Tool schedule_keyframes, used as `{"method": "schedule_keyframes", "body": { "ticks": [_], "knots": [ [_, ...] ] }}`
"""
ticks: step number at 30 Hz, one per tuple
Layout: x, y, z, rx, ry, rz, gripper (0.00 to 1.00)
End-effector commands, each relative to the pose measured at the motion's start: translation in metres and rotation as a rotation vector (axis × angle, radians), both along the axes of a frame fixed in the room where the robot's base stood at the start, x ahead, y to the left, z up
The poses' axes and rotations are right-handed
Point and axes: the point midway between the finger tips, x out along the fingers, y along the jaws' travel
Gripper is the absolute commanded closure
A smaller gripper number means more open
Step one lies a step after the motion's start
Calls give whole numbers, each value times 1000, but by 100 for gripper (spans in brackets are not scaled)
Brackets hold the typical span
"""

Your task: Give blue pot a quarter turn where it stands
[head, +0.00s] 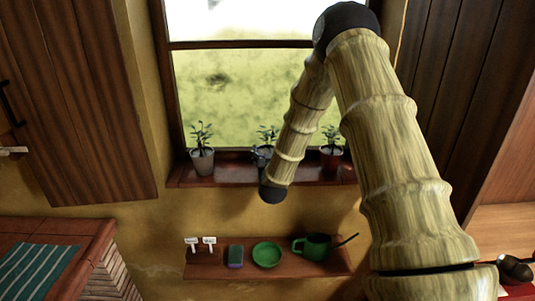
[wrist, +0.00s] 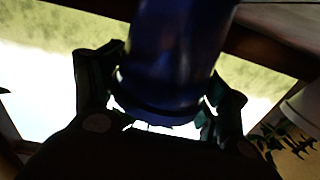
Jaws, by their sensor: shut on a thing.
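The blue pot (wrist: 168,60) fills the upper middle of the wrist view, between the two fingers of my gripper (wrist: 160,95). The fingers are shut on it, one on each side. In the head view the pot (head: 263,153) stands on the window sill with a green plant (head: 267,133) above it. My arm hides part of the pot and the gripper there. I cannot tell from these frames how far the pot is turned.

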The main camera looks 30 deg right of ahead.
Motion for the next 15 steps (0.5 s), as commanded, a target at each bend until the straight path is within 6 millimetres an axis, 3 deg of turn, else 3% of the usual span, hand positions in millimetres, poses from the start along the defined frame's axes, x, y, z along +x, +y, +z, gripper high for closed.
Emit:
{"method": "schedule_keyframes", "body": {
  "ticks": [8,9,12,15],
  "knots": [
    [0,0,1,-1,-2,1,66],
    [0,0,1,-1,-2,1,20],
    [0,0,1,-1,-2,1,2],
    [0,0,1,0,-1,1,0]
  ]
}}
